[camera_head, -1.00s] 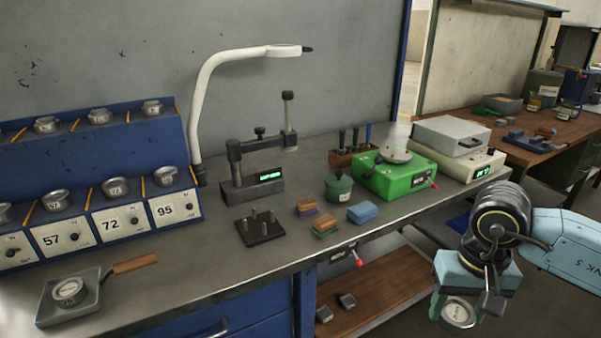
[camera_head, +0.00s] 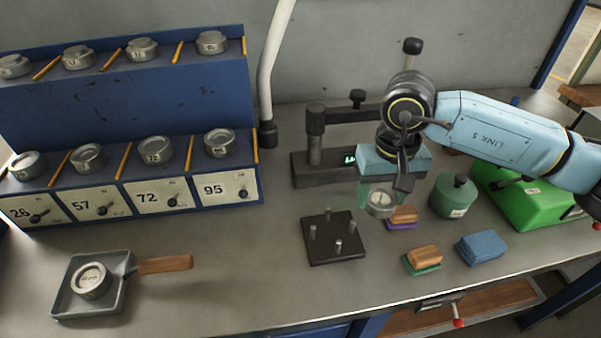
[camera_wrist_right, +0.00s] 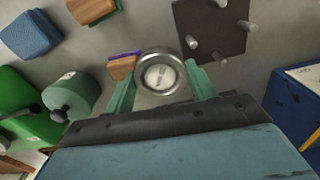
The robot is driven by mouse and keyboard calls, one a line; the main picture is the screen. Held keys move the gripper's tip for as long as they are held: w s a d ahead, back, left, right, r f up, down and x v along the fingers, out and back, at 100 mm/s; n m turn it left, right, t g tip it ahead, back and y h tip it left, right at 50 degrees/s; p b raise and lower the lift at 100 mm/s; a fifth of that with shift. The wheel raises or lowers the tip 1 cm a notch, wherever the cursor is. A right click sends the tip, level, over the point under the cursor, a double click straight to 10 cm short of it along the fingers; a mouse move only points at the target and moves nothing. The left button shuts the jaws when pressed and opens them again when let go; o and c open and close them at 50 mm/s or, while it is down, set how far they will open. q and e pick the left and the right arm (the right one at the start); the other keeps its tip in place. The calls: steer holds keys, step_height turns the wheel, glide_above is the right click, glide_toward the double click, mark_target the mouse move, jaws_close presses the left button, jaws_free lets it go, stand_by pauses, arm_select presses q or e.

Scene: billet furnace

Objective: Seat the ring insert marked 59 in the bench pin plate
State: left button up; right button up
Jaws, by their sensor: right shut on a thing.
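My right gripper (camera_head: 378,200) is shut on a round metal ring insert (camera_head: 380,203) with a pale marked face. Its number is too small to read. In the right wrist view the insert (camera_wrist_right: 160,76) sits between the two green fingers. The bench pin plate (camera_head: 335,250) is a dark square plate with several upright metal pins, bare of any ring. It lies just left of and nearer than the held insert, which is above bench level. It also shows in the right wrist view (camera_wrist_right: 214,50). My left gripper is not in view.
Wood-backed blocks (camera_head: 423,258), a blue block (camera_head: 482,247) and a green lidded pot (camera_head: 454,197) stand right of the plate. A measuring stand (camera_head: 315,168) is behind. A tray (camera_head: 62,298) holding another ring is at left, before the blue rack (camera_head: 120,95) of ring inserts.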

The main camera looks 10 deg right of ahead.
steer(key=a+r+m+p, duration=0.2)
steer(key=a+p, duration=0.2)
steer(key=p, duration=0.2)
steer(key=m+p, duration=0.4)
steer(key=p, duration=0.3)
glide_toward(332, 235)
steer(key=shift+f+b, duration=1.45)
steer(key=shift+f, duration=1.2)
steer(key=shift+b, duration=0.55)
steer(key=shift+f+b, duration=0.55)
steer(key=shift+b, duration=0.05)
steer(key=o, duration=1.1)
